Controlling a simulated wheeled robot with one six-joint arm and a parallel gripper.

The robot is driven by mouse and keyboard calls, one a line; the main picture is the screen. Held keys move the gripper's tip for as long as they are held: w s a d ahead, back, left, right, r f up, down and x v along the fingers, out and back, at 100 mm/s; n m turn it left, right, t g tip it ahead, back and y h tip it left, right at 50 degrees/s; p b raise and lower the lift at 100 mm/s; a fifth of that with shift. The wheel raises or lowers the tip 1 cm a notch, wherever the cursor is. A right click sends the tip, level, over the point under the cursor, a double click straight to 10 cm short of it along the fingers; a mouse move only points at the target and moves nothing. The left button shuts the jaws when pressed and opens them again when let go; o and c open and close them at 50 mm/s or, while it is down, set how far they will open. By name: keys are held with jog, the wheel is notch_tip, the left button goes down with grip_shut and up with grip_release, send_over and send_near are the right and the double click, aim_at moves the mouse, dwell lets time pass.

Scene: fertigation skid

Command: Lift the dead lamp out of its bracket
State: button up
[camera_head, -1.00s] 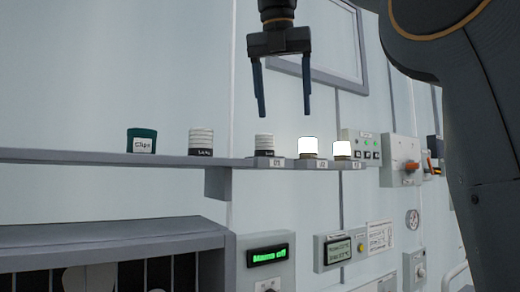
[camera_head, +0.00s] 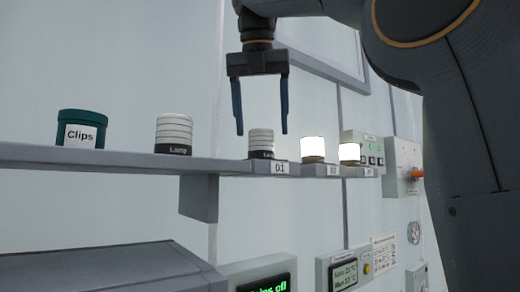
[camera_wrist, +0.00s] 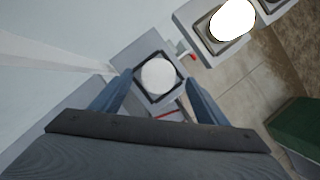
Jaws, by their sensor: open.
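The dead lamp (camera_head: 261,142) is a white ribbed, unlit cylinder with a dark base. It stands upright in the bracket marked D1 (camera_head: 280,169) on the shelf. My gripper (camera_head: 262,134) is open and points down, its fingertips on either side of the lamp's top in the picture. In the wrist view the lamp (camera_wrist: 158,75) shows as a round white top in a dark square frame between my two fingers (camera_wrist: 159,80). No contact between fingers and lamp shows.
Two lit lamps (camera_head: 313,148) (camera_head: 349,152) stand close to the right. A similar unlit lamp (camera_head: 173,134) and a green Clips tub (camera_head: 82,128) stand on the shelf (camera_head: 120,161) to the left.

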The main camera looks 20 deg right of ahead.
aim_at(261, 142)
jog(key=shift+p+x, duration=0.55)
jog(key=shift+x, duration=2)
jog(key=shift+s+a+f, duration=0.1)
jog(key=shift+a, duration=0.1)
jog(key=c, duration=1.2)
jog(key=shift+r, duration=0.2)
